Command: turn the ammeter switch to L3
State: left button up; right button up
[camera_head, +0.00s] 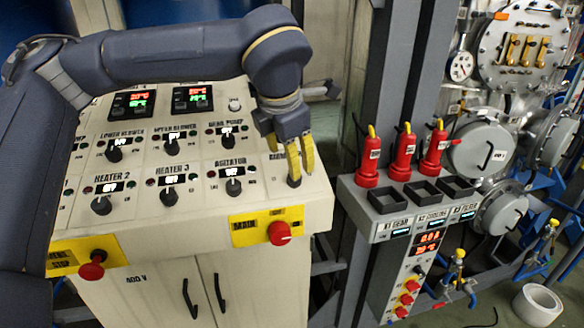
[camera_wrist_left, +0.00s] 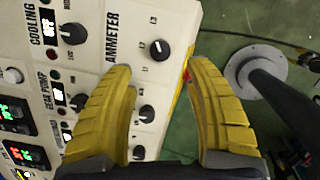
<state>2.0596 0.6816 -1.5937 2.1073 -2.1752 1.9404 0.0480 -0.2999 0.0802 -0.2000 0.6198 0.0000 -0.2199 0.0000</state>
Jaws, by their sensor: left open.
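The ammeter switch (camera_wrist_left: 160,50) is a round black knob with a white mark, on the cream panel under the AMMETER label. L1, L2 and L3 are printed beside it; its mark seems to face the L2 side. In the head view the knob (camera_head: 294,182) sits at the panel's lower right, just below my fingertips. My left gripper (camera_head: 293,163) points down at it with yellow fingers apart. In the left wrist view the open gripper (camera_wrist_left: 161,68) has one fingertip on each side of the knob's near edge, with no clear contact. My right gripper is not in view.
Other knobs are close by: cooling (camera_wrist_left: 72,33), gear pump (camera_wrist_left: 78,102) and agitator (camera_head: 233,187). A red main switch (camera_head: 279,233) projects from the panel front below.

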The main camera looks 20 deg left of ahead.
pick_arm(q)
jog(key=shift+v, duration=1.9)
jog(key=shift+r, duration=0.1)
